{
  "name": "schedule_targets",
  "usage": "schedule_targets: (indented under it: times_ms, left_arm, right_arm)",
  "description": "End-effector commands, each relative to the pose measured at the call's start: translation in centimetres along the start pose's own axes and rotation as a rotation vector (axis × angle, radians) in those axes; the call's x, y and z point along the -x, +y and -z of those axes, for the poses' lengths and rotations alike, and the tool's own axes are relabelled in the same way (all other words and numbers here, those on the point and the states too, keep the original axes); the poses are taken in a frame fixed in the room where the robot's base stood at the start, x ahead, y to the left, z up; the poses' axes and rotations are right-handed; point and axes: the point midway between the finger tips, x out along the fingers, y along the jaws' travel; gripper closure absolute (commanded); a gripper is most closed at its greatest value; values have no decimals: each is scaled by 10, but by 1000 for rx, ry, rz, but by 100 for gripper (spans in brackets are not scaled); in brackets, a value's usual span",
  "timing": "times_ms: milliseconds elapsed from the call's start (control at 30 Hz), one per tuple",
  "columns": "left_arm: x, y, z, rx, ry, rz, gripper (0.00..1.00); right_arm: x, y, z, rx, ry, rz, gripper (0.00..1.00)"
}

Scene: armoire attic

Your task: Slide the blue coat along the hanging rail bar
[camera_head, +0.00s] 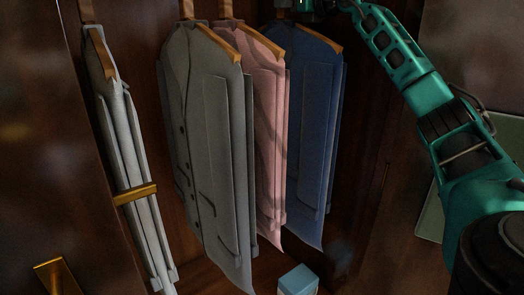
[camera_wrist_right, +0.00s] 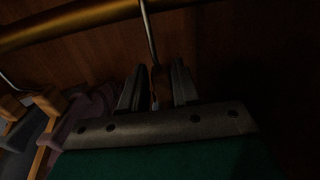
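The blue coat (camera_head: 313,125) hangs at the right of the row in the head view, on a wooden hanger (camera_head: 310,38). My right arm reaches from the right to the top edge above this coat, where its gripper is mostly cut off. In the right wrist view, my right gripper (camera_wrist_right: 157,88) has its two dark fingers apart, with a thin metal hanger hook (camera_wrist_right: 149,35) running down between them. The hook appears to be the blue coat's, but the coat is hidden there. The golden rail bar (camera_wrist_right: 75,25) crosses the top. My left gripper is not in view.
A pink coat (camera_head: 268,130) and a grey coat (camera_head: 208,140) hang to the left of the blue one. A pale garment (camera_head: 130,170) hangs further left, by a brass handle (camera_head: 135,194). A light blue box (camera_head: 298,281) sits below. Dark free room lies right of the blue coat.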

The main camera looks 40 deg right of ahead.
Motion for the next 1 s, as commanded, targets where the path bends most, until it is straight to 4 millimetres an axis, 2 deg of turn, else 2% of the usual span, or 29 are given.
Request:
schedule_targets:
  times_ms: [33,233,600,633,733,1000]
  left_arm:
    - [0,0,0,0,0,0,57]
    - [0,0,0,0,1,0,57]
    - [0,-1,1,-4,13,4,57]
    - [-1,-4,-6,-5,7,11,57]
    - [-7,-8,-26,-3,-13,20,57]
    - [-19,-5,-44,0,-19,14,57]
  right_arm:
    - [0,0,0,0,2,0,64]
    - [-1,0,2,1,6,0,47]
    - [-2,0,6,1,15,0,47]
    - [0,0,6,2,14,1,47]
    - [20,-2,8,5,11,4,47]
    - [81,0,8,7,10,4,47]
